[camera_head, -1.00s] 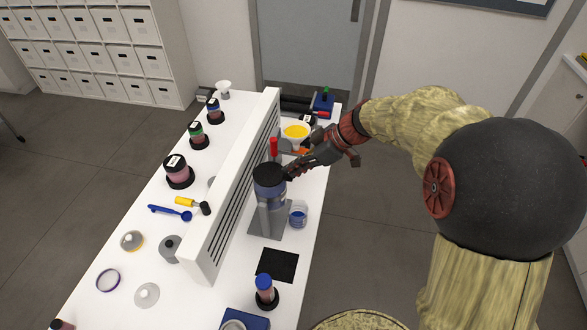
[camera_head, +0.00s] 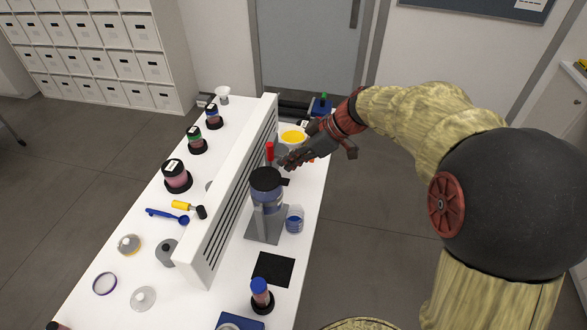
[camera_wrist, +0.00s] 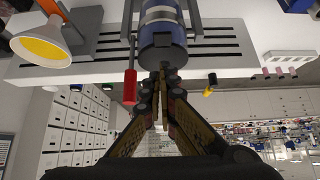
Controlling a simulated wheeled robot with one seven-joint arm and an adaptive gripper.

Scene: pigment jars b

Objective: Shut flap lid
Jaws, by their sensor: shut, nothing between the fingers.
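The dispenser jar (camera_head: 269,222), clear with blue contents, stands upright in a grey stand (camera_head: 265,237) near the table's right edge. Its black flap lid (camera_head: 265,179) lies across the top and looks flat, with a small dark tab on its right side; a slight gap cannot be ruled out. My gripper (camera_head: 285,163) is shut and empty, just behind and above the lid in the head view, apparently apart from it. In the wrist view my shut fingertips (camera_wrist: 161,73) point at the blue-banded jar (camera_wrist: 161,35).
A white slotted partition (camera_head: 235,200) runs left of the jar. A red-handled tool (camera_head: 270,152) and a yellow-filled bowl (camera_head: 292,138) are behind it. A small blue-filled cup (camera_head: 294,219) stands close on the right. A black mat (camera_head: 273,268) lies in front.

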